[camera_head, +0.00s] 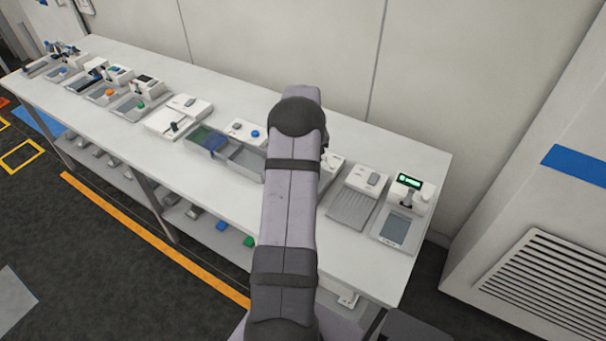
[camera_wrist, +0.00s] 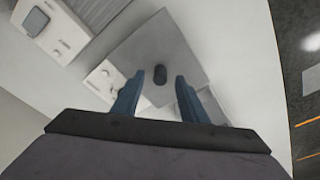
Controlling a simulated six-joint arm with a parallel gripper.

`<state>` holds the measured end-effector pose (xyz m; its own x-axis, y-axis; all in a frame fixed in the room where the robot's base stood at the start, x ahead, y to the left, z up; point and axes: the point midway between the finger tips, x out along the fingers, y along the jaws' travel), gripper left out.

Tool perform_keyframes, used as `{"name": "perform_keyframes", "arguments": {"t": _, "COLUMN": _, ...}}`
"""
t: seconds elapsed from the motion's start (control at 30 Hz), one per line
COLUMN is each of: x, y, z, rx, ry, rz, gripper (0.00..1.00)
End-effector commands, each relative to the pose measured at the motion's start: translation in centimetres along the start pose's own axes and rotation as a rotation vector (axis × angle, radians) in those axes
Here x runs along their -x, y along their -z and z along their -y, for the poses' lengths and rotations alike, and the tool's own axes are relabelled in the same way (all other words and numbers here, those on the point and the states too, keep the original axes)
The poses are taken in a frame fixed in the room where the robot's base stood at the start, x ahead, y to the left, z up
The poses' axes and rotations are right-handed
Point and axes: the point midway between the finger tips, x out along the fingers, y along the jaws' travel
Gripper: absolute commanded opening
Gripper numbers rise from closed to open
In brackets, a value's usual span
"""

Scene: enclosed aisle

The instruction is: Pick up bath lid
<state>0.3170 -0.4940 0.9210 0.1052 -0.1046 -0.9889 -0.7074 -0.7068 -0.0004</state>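The bath lid (camera_wrist: 155,42) is a grey, flat, square plate with a short dark knob (camera_wrist: 160,74) in its middle, seen from above in the wrist view. My gripper (camera_wrist: 158,78) has two blue fingers, open and apart, with the knob between their tips in the picture. No contact shows, and I cannot tell how far the tips are above the knob. A white unit (camera_wrist: 104,82) shows beside the lid's lower left edge. In the head view my arm covers the lid and my gripper.
The long white bench (camera_head: 270,205) carries several instruments in a row. A grey ribbed tray (camera_head: 350,208) and a white device with a green display (camera_head: 409,182) stand to the right of my arm. An open grey tray (camera_head: 247,160) is on the left. The wall is close behind.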

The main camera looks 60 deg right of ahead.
Motion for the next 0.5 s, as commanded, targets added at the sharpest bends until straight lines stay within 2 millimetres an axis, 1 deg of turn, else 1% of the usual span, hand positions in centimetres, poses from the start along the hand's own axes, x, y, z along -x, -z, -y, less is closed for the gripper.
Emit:
{"name": "perform_keyframes", "arguments": {"t": 0.13, "x": -0.90, "y": -0.03, "z": 0.04, "rx": 0.000, "ry": 0.000, "rz": 0.000, "gripper": 0.40}}
{"name": "perform_keyframes", "arguments": {"t": 0.37, "x": -1.08, "y": -0.02, "z": 0.02, "rx": 0.000, "ry": 0.000, "rz": -0.001, "gripper": 0.40}}
{"name": "perform_keyframes", "arguments": {"t": 0.4, "x": -1.08, "y": -0.02, "z": 0.02, "rx": 0.000, "ry": 0.000, "rz": -0.001, "gripper": 0.37}}
{"name": "perform_keyframes", "arguments": {"t": 0.47, "x": -1.07, "y": -0.02, "z": 0.02, "rx": 0.000, "ry": 0.000, "rz": -0.001, "gripper": 0.23}}
{"name": "perform_keyframes", "arguments": {"t": 0.5, "x": -1.07, "y": -0.02, "z": 0.02, "rx": 0.001, "ry": 0.000, "rz": -0.001, "gripper": 0.13}}
